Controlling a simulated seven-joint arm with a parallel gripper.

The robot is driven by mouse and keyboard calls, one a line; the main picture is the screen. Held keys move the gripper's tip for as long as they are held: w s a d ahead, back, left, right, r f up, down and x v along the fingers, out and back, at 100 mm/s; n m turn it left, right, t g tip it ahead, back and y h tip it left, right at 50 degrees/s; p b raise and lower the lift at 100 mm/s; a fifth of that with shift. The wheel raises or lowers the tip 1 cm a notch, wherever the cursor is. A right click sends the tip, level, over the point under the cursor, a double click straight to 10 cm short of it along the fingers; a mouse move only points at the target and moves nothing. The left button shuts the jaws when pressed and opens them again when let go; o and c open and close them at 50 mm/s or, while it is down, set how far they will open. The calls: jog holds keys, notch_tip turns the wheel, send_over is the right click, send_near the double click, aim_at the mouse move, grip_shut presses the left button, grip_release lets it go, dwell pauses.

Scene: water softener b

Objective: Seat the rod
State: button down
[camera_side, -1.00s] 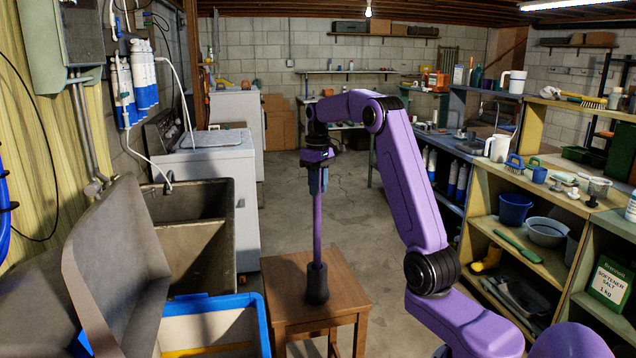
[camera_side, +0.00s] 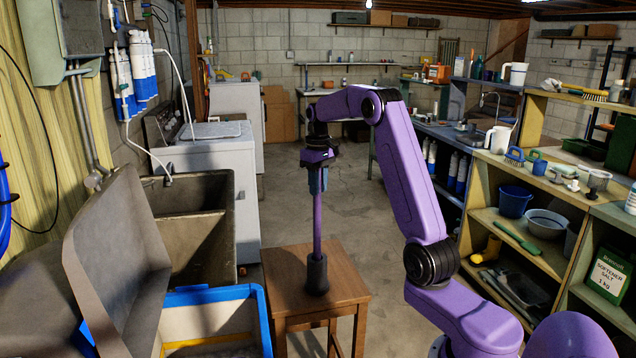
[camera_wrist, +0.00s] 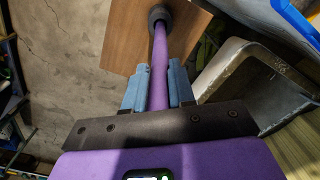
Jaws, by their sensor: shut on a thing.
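The rod (camera_side: 317,222) is long, thin and purple. It stands about upright, its lower end at a dark round holder (camera_side: 317,276) on a wooden stool (camera_side: 348,284). My gripper (camera_side: 318,186) is shut on the rod's upper part. In the wrist view, the blue-grey fingers of my gripper (camera_wrist: 158,80) lie on either side of the rod (camera_wrist: 160,50), which runs to the dark holder (camera_wrist: 158,14). The rod's lower tip is hidden, so I cannot tell how deep it sits.
A blue-rimmed bin (camera_side: 215,294) and a grey sink (camera_side: 193,240) stand left of the stool. A white washing machine (camera_side: 215,150) is behind them. Shelves (camera_side: 520,220) with buckets and tools line the right. The floor behind the stool is clear.

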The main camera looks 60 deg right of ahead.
dwell(0.3)
jog(key=c, duration=0.9)
grip_release()
jog(key=shift+o, duration=0.2)
notch_tip(320, 180, up, 12)
